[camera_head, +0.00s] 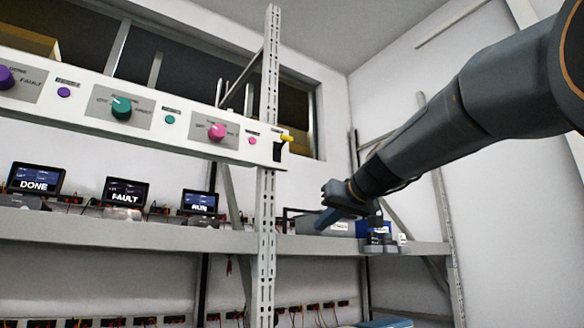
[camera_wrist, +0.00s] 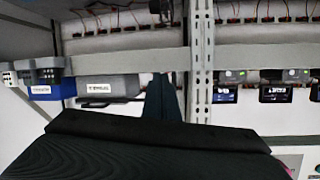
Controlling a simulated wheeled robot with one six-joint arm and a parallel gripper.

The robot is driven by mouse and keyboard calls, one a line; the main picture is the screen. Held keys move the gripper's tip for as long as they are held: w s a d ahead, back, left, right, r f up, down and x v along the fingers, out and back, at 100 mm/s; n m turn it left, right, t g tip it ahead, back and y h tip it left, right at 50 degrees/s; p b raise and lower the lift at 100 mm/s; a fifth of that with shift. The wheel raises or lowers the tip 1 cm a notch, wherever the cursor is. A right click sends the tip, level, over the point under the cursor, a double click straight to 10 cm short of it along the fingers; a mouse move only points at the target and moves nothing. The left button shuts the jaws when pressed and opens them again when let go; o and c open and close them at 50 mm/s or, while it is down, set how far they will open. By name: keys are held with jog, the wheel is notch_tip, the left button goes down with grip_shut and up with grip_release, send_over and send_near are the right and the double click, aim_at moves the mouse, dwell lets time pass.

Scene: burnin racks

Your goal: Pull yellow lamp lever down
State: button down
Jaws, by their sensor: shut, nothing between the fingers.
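The yellow lever (camera_head: 287,138) sticks out at the right end of the white control panel (camera_head: 180,132), above a dark slot, and points to the right. My gripper (camera_head: 324,219) is below and to the right of the lever, apart from it, in front of the shelf. Its fingers are together and empty. In the wrist view, which looks upside down, my gripper (camera_wrist: 164,98) shows as two dark fingers side by side. The lever is not visible in the wrist view.
A perforated metal upright (camera_head: 268,215) stands beside the lever. Purple, teal and pink knobs (camera_head: 217,131) line the panel.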

jog(key=s+a+r+n+t+y, duration=0.1)
jog(key=s+r, duration=0.2)
jog(key=r, duration=0.6)
jog(key=s+a+r+n+t+y+p, duration=0.1)
jog(key=s+r+y, duration=0.1)
jog(key=r, duration=0.8)
jog(key=s+a+r+n+t+y, duration=0.1)
jog(key=s+r, duration=0.2)
jog(key=r, duration=0.7)
jog(key=shift+s+n+p, duration=0.3)
jog(key=shift+s, duration=0.05)
jog(key=shift+a+f, duration=0.1)
jog(key=r+p, duration=0.1)
jog(key=p, duration=0.6)
send_over(282, 144)
jog(key=v, duration=0.3)
jog(key=shift+s+d+f+b, duration=0.15)
jog(key=shift+d+f+b, duration=0.15)
jog(key=shift+f, duration=0.55)
jog(key=shift+s+d+f+b, duration=0.15)
jog(key=shift+d+f, duration=0.15)
jog(key=shift+f, duration=0.5)
